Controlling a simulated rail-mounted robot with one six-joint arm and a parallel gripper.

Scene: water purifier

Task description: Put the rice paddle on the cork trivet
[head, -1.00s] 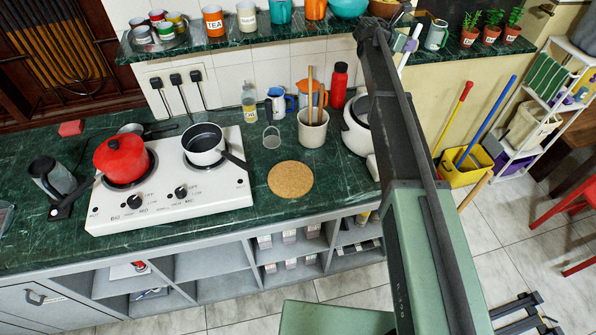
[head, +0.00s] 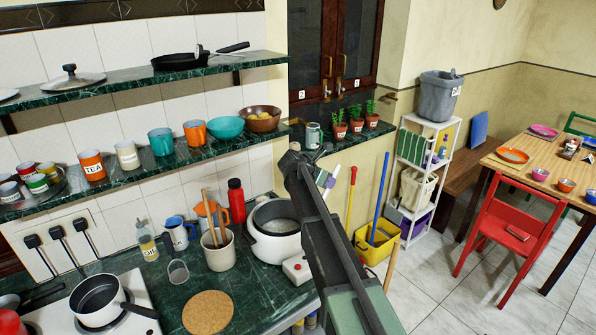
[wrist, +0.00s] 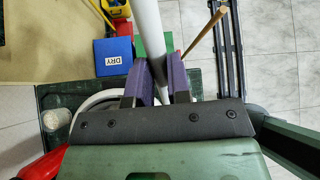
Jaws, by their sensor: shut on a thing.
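My gripper (wrist: 157,80) is shut on the rice paddle (wrist: 147,40), a long white piece between its purple pads in the wrist view. In the head view, the gripper (head: 324,180) is at the arm's far end, right of the rice cooker, and a short white part of the paddle (head: 335,172) shows beside it. The paddle's full shape is not visible. The round cork trivet (head: 208,312) lies flat and bare on the green marble counter, at the lower edge of the head view, left of and nearer than my gripper.
A white rice cooker (head: 272,248) stands open between trivet and gripper. A utensil crock (head: 218,255), metal cup (head: 178,272) and oil bottle (head: 147,242) stand behind the trivet. A saucepan (head: 96,300) sits on the stove at left. A shelf of cups (head: 160,150) hangs above.

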